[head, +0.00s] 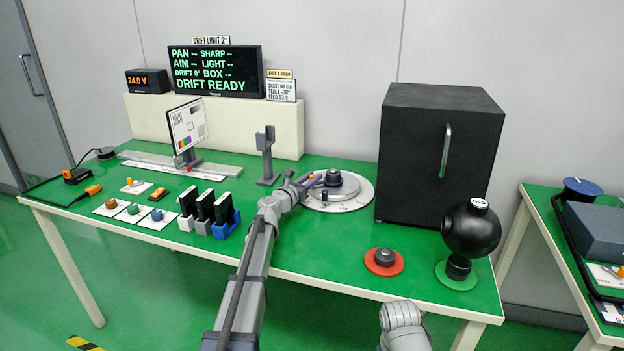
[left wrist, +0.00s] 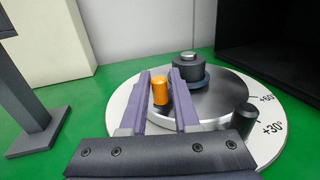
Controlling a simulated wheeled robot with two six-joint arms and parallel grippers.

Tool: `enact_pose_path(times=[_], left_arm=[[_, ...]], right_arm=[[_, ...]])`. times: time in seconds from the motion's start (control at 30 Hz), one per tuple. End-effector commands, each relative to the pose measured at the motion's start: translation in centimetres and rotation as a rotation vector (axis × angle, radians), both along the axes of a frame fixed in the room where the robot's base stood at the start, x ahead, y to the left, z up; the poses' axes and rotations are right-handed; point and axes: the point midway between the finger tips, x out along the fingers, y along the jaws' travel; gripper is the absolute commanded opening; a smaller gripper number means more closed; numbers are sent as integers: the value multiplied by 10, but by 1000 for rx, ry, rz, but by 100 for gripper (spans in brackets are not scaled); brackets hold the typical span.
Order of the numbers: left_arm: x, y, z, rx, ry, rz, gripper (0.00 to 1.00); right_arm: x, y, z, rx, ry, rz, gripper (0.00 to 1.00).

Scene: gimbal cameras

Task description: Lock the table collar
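The round turntable (head: 360,188) stands on the green table, with a pale scale ring that shows +60° and +30° in the left wrist view (left wrist: 265,148). A black hub (left wrist: 187,66) sits at its middle, with a blue-grey collar (left wrist: 203,78) around its foot. An orange-capped upright peg (left wrist: 160,92) stands beside the hub. My left gripper (left wrist: 159,82) is at the turntable's left side, its two purple fingers apart, one on each side of the peg. Narrow gaps seem to show between fingers and peg. My right gripper is not in view.
A black cabinet (head: 436,150) stands close right of the turntable. A grey post (head: 266,155) stands to its left. A black knob (left wrist: 246,118) rises at the turntable's rim. A red disc (head: 384,265) and a black sphere (head: 470,230) are at the front right. The display (head: 215,71) reads DRIFT READY.

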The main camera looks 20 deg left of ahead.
Motion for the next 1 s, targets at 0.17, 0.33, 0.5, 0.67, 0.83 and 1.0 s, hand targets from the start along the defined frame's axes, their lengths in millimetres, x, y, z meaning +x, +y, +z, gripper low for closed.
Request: enact_pose_path(times=[0.17,0.33,0.5,0.67,0.83,1.0], left_arm=[[0,0,0,0,0,0,8],[0,0,0,0,0,0,0],[0,0,0,0,0,0,0],[0,0,0,0,0,0,0],[0,0,0,0,0,0,0],[0,0,0,0,0,0,0]], right_arm=[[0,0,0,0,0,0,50],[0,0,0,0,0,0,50],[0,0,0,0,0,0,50],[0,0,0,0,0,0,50],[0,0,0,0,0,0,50],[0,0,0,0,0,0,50]])
